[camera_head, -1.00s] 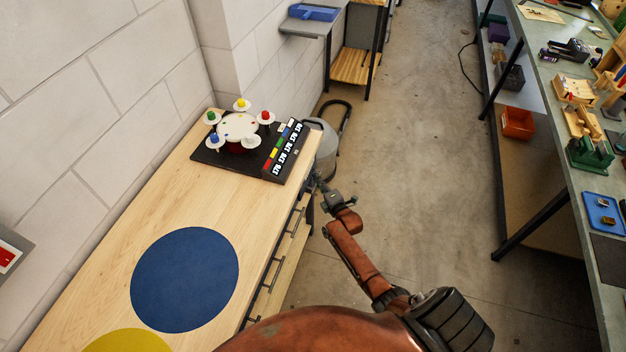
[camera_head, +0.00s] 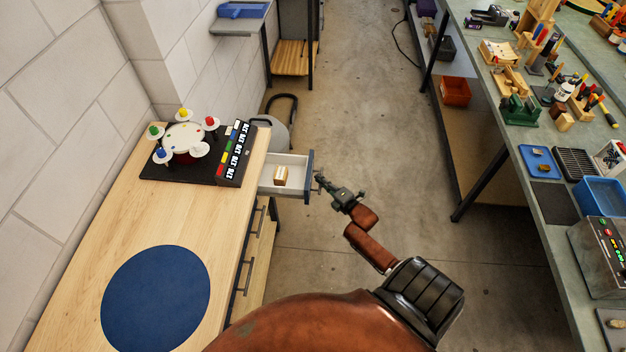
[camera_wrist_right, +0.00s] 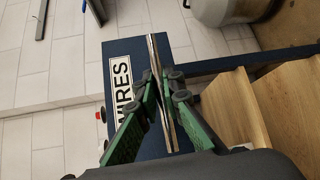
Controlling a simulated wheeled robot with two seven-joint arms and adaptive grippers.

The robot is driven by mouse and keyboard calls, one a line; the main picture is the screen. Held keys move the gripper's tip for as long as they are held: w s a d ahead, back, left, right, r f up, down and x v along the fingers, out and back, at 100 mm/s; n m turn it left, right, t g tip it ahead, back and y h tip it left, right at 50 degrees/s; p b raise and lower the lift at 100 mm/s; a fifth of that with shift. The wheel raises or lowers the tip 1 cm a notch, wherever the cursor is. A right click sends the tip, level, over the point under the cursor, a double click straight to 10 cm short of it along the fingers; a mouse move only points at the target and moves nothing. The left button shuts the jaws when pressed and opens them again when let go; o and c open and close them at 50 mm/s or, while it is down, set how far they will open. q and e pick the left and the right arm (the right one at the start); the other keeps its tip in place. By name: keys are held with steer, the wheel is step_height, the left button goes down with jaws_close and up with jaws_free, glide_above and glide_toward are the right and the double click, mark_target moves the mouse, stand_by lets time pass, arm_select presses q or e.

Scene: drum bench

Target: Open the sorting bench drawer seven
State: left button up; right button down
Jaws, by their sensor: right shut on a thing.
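A drawer (camera_head: 287,178) with a blue front stands pulled out from the far end of the wooden bench (camera_head: 140,225). In the right wrist view the blue drawer front (camera_wrist_right: 132,92) carries a label reading WIRES (camera_wrist_right: 121,88) and a silver bar handle (camera_wrist_right: 162,95). My right gripper (camera_head: 322,183) is at the drawer front. Its green fingers are shut on the handle in the wrist view (camera_wrist_right: 160,100). No drawer number is readable. My left gripper is not in view.
A black board with a white drum and coloured pegs (camera_head: 188,140) stands on the bench above the drawer. More handles (camera_head: 245,268) line the bench side. A grey bin (camera_head: 273,132) is behind the drawer. Clear floor (camera_head: 370,130) lies to the right.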

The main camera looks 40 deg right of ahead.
steer(key=shift+s+d, duration=0.35)
steer(key=shift+s, duration=0.05)
steer(key=c, duration=2.1)
jaws_free()
steer(key=s, duration=0.4)
steer(key=s+r, duration=0.1)
steer(key=s, duration=0.2)
steer(key=s+a, duration=0.1)
steer(key=s, duration=0.3)
steer(key=shift+s+r, duration=0.3)
steer(key=shift+s, duration=0.05)
